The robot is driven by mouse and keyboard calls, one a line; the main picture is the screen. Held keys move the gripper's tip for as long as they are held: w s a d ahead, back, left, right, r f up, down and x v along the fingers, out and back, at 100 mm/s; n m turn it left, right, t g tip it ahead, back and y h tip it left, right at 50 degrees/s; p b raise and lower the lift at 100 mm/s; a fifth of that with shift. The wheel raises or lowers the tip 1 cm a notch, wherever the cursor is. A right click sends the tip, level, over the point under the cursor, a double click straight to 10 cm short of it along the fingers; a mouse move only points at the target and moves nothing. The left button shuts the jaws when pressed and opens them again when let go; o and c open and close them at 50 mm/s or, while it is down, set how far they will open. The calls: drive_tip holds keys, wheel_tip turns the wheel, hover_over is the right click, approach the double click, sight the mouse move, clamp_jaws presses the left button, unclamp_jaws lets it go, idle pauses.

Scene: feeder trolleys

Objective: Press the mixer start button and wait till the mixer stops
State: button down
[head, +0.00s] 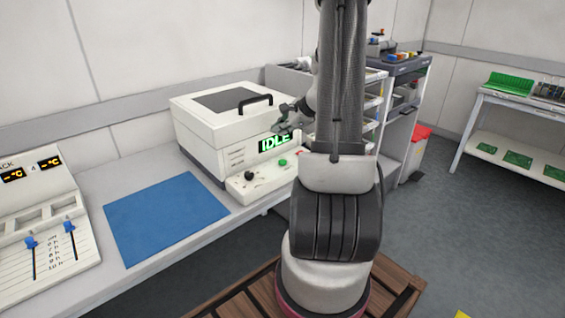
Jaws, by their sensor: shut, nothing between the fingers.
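The mixer (205,140) is a white box with a dark lid window and a black handle. It stands on the bench left of my arm with its lid down. My arm hides the right end of the mixer's ledge.
A blue mat (165,215) lies on the bench left of the mixer. A panel with orange displays and blue sliders (45,225) stands at the far left. Behind my arm are a shelf trolley (400,130) and a red-lidded bin (418,145). A table with green boards (530,105) stands at right.

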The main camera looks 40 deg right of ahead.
sight(281, 162)
drive_tip(key=shift+f, duration=0.15)
drive_tip(key=shift+a+f, duration=0.1)
drive_tip(key=shift+f, duration=4.2)
drive_tip(key=shift+f, duration=0.1)
drive_tip(key=shift+f, duration=0.3)
